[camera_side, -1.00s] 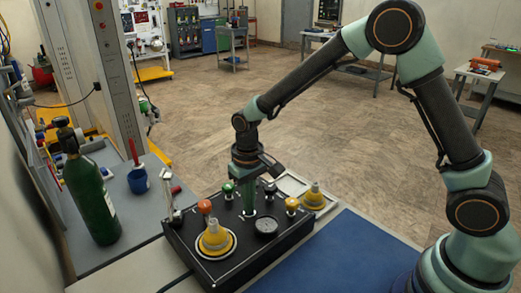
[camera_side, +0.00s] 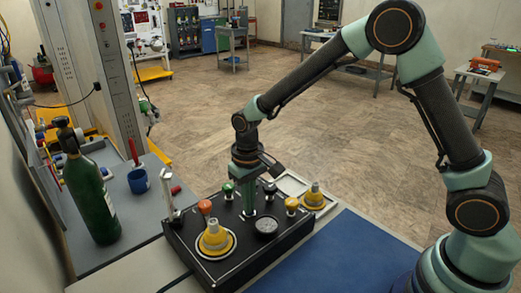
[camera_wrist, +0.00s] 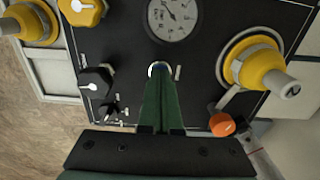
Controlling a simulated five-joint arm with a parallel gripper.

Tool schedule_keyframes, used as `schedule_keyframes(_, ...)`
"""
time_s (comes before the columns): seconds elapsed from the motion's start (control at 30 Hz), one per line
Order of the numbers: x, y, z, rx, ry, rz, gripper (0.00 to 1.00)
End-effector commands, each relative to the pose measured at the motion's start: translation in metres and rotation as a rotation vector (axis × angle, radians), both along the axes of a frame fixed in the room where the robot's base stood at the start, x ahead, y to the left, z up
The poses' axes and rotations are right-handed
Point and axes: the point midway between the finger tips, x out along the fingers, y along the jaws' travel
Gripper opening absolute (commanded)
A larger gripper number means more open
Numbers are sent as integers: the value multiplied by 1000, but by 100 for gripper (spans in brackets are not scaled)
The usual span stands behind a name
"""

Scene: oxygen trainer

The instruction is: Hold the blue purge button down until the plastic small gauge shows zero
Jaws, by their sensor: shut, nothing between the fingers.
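My gripper (camera_side: 248,211) points straight down over the black panel (camera_side: 185,242), its green fingers shut with nothing between them. In the wrist view the fingertips (camera_wrist: 158,76) are at a pale ring with a hint of blue, the blue purge button (camera_wrist: 157,66). The fingers cover most of the button, so I cannot tell how far it is pressed. The small round gauge (camera_side: 266,226) has a white dial and sits just beside the fingertips. It also shows at the top of the wrist view (camera_wrist: 172,16), partly cut off; I cannot read its needle value surely.
A large yellow fitting (camera_side: 214,238) is at the panel's front, another (camera_side: 314,198) beyond the panel. A green cylinder (camera_side: 91,200) and blue cup (camera_side: 138,180) stand left. The blue mat (camera_side: 345,255) is clear.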

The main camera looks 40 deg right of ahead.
Motion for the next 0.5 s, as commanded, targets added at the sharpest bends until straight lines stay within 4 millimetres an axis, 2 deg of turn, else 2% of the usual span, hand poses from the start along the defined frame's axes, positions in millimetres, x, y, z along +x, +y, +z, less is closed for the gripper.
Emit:
schedule_keyframes(0.13,0,0,4,0,0,0,0)
schedule_keyframes(0.5,0,0,31,0,-1,0,0)
